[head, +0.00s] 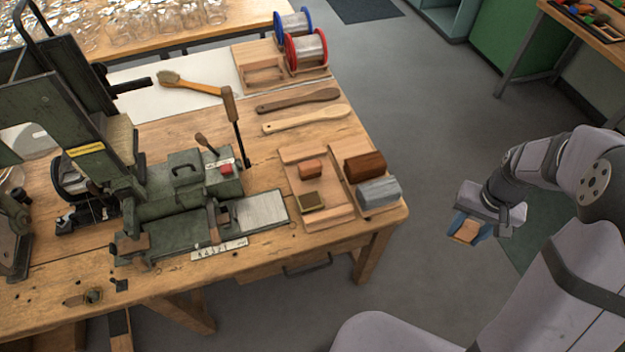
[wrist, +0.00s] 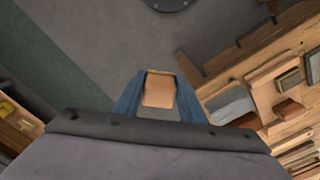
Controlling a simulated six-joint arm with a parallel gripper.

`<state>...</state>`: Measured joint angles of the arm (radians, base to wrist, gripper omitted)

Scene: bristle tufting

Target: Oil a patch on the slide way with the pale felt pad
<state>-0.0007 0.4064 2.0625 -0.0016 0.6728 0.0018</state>
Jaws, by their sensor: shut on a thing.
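My gripper (head: 466,231) is held out in the air to the right of the bench, over the floor. Its blue fingers are shut on a small tan block (head: 465,236), which also shows between the fingertips in the wrist view (wrist: 160,92). I cannot tell whether this is the pale felt pad; its working face is hidden. The slide way (head: 262,210) is a pale, flat metal surface on the green machine (head: 180,205), well left of my gripper. I cannot make out any oil on it.
A wooden tray (head: 326,221) right of the slide way holds two small blocks, one reddish (head: 310,168), one olive-topped (head: 312,202). A brown block (head: 364,165) and a grey block (head: 378,191) stand beside them. A lever (head: 236,120) rises behind the machine.

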